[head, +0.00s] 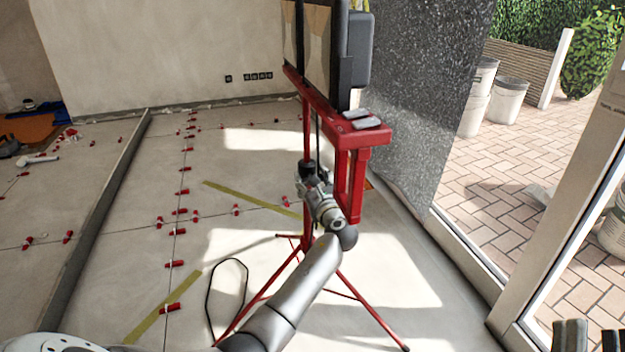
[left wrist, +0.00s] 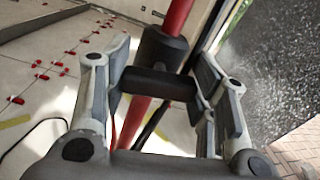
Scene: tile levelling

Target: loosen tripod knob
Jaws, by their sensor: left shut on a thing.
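The red tripod (head: 355,185) stands on the tiled floor with its legs spread. Its black collar shows in the left wrist view (left wrist: 162,50) around the red pole. The black knob (left wrist: 165,86) sticks out from the collar toward the wrist camera. My left gripper (head: 315,186) is at the pole below the red top bracket. In the left wrist view its fingers lie on both sides of the knob, shut on it. In the head view the knob is mostly hidden by the gripper. Dark fingertips of my right gripper (head: 590,337) show at the bottom right corner, far from the tripod.
A black-backed panel (head: 352,60) sits on top of the tripod. A black cable loop (head: 227,290) lies left of the legs. Red levelling clips (head: 180,211) dot the floor. A speckled dark wall (head: 425,90) and glass door frame stand close on the right.

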